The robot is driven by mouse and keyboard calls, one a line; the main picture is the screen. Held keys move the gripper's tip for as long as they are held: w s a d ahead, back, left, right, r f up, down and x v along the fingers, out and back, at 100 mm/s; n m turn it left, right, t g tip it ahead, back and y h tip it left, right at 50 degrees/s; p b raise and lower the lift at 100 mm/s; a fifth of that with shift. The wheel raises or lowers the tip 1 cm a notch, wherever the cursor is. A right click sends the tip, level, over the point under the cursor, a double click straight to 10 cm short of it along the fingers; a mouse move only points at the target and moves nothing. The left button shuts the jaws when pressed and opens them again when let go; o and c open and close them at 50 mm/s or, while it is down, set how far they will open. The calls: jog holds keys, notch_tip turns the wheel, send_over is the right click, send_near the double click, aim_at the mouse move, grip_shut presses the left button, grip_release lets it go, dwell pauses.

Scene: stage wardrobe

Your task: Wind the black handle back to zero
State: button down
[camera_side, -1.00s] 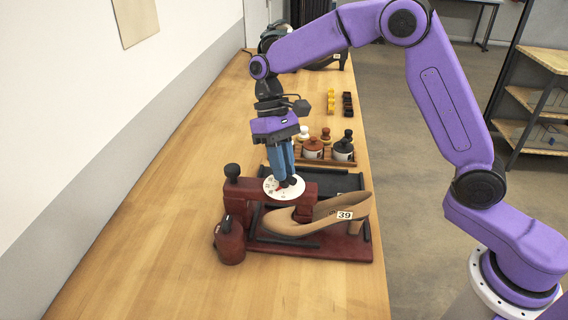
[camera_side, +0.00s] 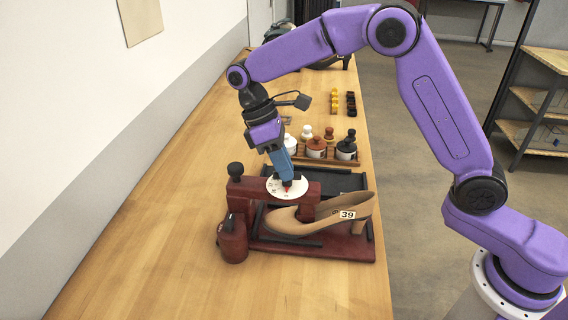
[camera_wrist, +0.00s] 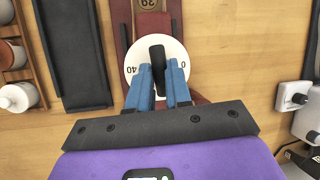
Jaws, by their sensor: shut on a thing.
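The black handle (camera_wrist: 157,64) stands on a white round dial (camera_wrist: 172,48), which also shows on the dark red stand in the side view (camera_side: 276,183). My gripper (camera_wrist: 164,88) has its blue fingers closed on either side of the handle, and it also shows over the dial in the side view (camera_side: 287,181). In the wrist view, "40" reads left of the handle and "0" right of it. The handle points up the picture, between them. A red mark shows on the dial in the side view. The fingers hide part of the handle and dial.
A beige high-heeled shoe (camera_side: 289,222) tagged 39 lies on the stand's base (camera_side: 357,248). Lidded pots (camera_side: 316,147) stand behind on a rack. The table's left side is clear.

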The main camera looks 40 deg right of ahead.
dwell(0.4)
jog(key=c, duration=1.1)
grip_release()
jog(key=shift+o, duration=0.2)
jog(key=v, duration=1.2)
jog(key=shift+s, duration=0.1)
